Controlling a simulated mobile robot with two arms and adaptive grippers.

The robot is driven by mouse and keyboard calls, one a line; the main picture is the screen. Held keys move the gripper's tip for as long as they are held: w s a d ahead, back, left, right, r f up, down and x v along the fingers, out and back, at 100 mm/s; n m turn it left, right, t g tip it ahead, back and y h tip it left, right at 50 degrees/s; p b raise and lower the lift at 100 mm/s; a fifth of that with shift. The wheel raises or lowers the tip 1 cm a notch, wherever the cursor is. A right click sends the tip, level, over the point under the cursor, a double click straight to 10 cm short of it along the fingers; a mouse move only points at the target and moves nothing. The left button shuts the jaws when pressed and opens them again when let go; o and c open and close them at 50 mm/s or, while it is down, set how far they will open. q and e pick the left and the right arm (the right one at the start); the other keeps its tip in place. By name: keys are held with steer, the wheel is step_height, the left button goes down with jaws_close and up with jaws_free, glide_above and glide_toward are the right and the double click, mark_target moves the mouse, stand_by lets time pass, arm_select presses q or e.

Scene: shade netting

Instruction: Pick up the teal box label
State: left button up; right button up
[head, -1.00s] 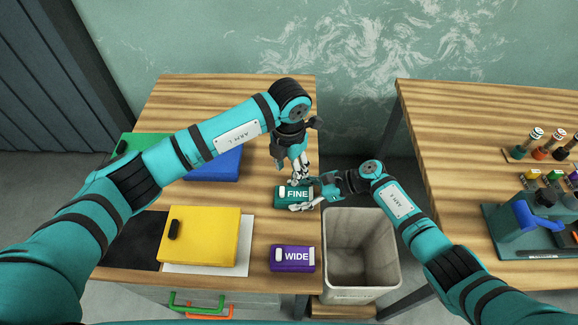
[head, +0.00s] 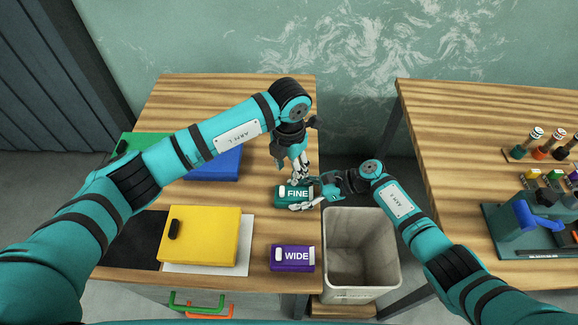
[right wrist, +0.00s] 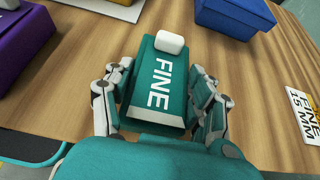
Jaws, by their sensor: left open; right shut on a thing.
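The teal box label (head: 297,193), marked FINE with a white tab, lies on the left table near its right edge. It fills the middle of the right wrist view (right wrist: 160,82). My right gripper (head: 304,197) is shut on the teal box label, with one finger along each long side in the right wrist view (right wrist: 160,100). I cannot tell whether the label is clear of the tabletop. My left gripper (head: 300,176) is open and points down just behind the label, very close to my right gripper.
A purple box marked WIDE (head: 291,258) lies nearer the front. A yellow box (head: 203,236) and a blue box (head: 215,164) are to the left. A grey bin (head: 361,215) stands between the left table and the right table (head: 460,130). A FINE 15 MM card (right wrist: 302,110) shows in the right wrist view.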

arm_select(q)
steer(key=shift+r, duration=0.1)
steer(key=n, duration=0.7)
glide_above(282, 192)
steer(key=f, duration=0.4)
steer(key=shift+w+a+f, duration=0.15)
steer(key=shift+a+f, duration=0.1)
steer(key=shift+a, duration=0.1)
steer(key=shift+s+d+f, duration=0.1)
steer(key=shift+d+f, duration=0.1)
steer(key=shift+f, duration=1.1)
steer(key=shift+s+d+f, duration=0.1)
steer(key=shift+d+f, duration=0.05)
steer(key=shift+f, duration=1.1)
steer(key=c, duration=0.8)
